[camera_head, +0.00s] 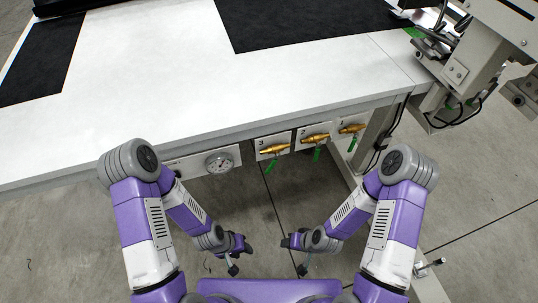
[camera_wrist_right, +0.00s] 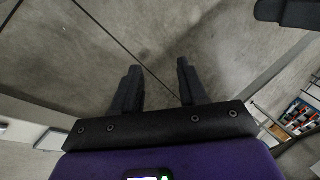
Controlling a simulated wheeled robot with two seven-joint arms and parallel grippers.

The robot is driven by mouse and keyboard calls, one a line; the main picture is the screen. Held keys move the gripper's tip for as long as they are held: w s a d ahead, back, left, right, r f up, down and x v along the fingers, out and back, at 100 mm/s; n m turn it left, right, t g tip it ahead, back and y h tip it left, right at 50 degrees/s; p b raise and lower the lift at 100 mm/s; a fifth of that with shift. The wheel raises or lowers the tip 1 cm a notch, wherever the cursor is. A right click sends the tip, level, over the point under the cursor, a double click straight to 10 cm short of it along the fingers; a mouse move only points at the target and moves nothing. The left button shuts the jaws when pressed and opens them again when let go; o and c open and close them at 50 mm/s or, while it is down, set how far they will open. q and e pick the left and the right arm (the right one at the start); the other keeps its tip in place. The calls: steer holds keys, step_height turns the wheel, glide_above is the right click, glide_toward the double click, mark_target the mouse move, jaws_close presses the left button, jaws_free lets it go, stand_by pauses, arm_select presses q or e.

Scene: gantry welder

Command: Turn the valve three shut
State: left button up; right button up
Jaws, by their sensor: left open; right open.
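Valve three (camera_head: 274,148) is a brass valve on a plate marked 3, under the table's front edge. It is the leftmost of three alike. Its green handle (camera_head: 271,166) hangs down, crosswise to the brass body. My left gripper (camera_head: 240,257) is open and empty, below and a little left of valve three, apart from it. My right gripper (camera_head: 294,256) is open, below and a little right of valve three. In the right wrist view its two dark fingers (camera_wrist_right: 158,82) stand apart with only floor between them.
Valve two (camera_head: 316,138) and valve one (camera_head: 352,129) sit to the right, green handles hanging down. A round gauge (camera_head: 219,162) is on the panel to the left. The white table (camera_head: 150,75) overhangs them. Open floor lies below the valves.

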steer(key=w+a+r+n+t, duration=0.1)
steer(key=w+a+t, duration=0.1)
steer(key=w+a, duration=0.1)
steer(key=m+t+p, duration=0.1)
steer(key=t+p, duration=0.3)
steer(key=t, duration=0.9)
glide_toward(270, 170)
steer(key=w, duration=0.4)
steer(key=shift+y, duration=0.4)
steer(key=x, duration=0.2)
steer(key=b+x, duration=0.1)
steer(key=x, duration=0.1)
steer(key=b+x, duration=0.1)
steer(key=x, duration=0.2)
steer(key=shift+s+a+f, duration=0.1)
steer(key=shift+a, duration=0.3)
jaws_close()
